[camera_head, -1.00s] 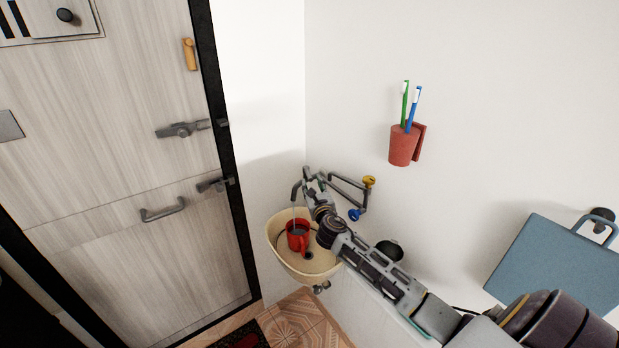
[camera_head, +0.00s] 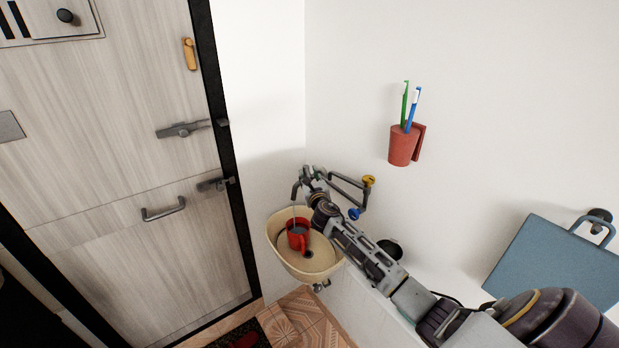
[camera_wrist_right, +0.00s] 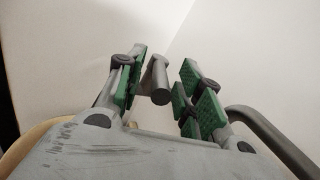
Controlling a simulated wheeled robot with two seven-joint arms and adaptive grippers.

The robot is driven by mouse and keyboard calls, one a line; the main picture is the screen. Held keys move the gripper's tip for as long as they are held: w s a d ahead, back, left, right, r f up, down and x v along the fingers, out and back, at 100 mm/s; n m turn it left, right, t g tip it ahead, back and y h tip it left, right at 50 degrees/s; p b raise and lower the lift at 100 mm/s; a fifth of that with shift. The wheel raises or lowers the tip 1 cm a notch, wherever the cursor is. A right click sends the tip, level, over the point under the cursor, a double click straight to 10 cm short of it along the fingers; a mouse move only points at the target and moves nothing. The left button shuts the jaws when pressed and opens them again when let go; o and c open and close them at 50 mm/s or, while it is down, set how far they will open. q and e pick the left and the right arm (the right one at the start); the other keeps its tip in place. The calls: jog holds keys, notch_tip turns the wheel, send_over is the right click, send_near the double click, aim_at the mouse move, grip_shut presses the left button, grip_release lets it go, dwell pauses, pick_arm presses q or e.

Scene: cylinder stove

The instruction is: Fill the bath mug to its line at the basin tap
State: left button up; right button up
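The red bath mug (camera_head: 297,237) stands upright in the cream basin (camera_head: 275,246), below the tap spout (camera_head: 296,190). A thin stream of water runs from the spout into it, and liquid shows inside. Its fill line cannot be made out. My right gripper (camera_head: 309,174) is up at the tap, above the mug and just right of the spout. In the right wrist view its green-padded fingers (camera_wrist_right: 166,72) are apart, with a grey round-ended rod (camera_wrist_right: 158,82), likely the spout, between them and gaps at both sides. My left gripper is not in view.
A red cup with toothbrushes (camera_head: 403,146) hangs above. A door (camera_head: 120,190) stands at left.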

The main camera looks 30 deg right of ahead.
grip_shut()
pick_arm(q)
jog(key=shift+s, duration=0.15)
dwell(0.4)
